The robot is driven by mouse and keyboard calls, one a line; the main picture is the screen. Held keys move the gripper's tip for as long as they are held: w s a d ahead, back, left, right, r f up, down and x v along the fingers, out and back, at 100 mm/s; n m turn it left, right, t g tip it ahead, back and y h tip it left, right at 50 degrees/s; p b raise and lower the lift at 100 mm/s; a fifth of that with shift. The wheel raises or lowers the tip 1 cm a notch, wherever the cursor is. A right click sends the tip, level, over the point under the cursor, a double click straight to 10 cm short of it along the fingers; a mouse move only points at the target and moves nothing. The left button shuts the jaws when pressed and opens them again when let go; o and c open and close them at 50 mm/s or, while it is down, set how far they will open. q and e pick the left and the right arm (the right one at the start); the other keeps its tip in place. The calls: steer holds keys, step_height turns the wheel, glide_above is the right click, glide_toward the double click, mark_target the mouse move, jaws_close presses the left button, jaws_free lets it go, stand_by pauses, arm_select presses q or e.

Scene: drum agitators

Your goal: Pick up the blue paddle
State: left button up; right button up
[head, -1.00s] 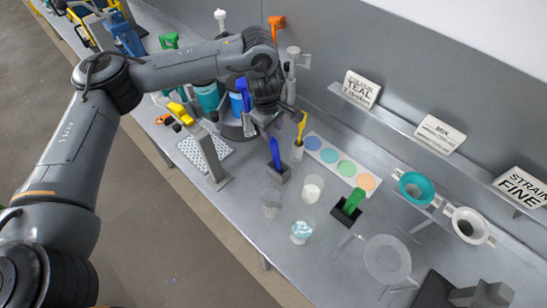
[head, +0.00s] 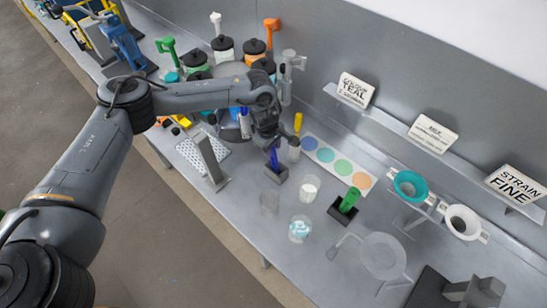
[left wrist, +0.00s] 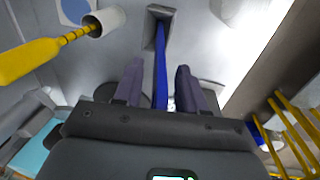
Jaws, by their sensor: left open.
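The blue paddle (head: 273,159) stands upright in a small dark holder (head: 277,174) on the bench. In the left wrist view the blue paddle (left wrist: 161,65) runs from its grey holder (left wrist: 160,13) down between the two fingers. My left gripper (head: 272,143) is over the top of the paddle in the head view. In the left wrist view my left gripper (left wrist: 158,85) is open, with one finger on each side of the paddle and a gap visible beside it. My right gripper is in neither view.
A yellow tool (head: 298,122) stands in a pale cup (head: 294,150) close beside the left gripper. A grey stand (head: 210,160) is to the left.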

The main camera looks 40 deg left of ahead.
arm_select(q)
steer(key=shift+f, duration=0.15)
jaws_close()
stand_by(0.4)
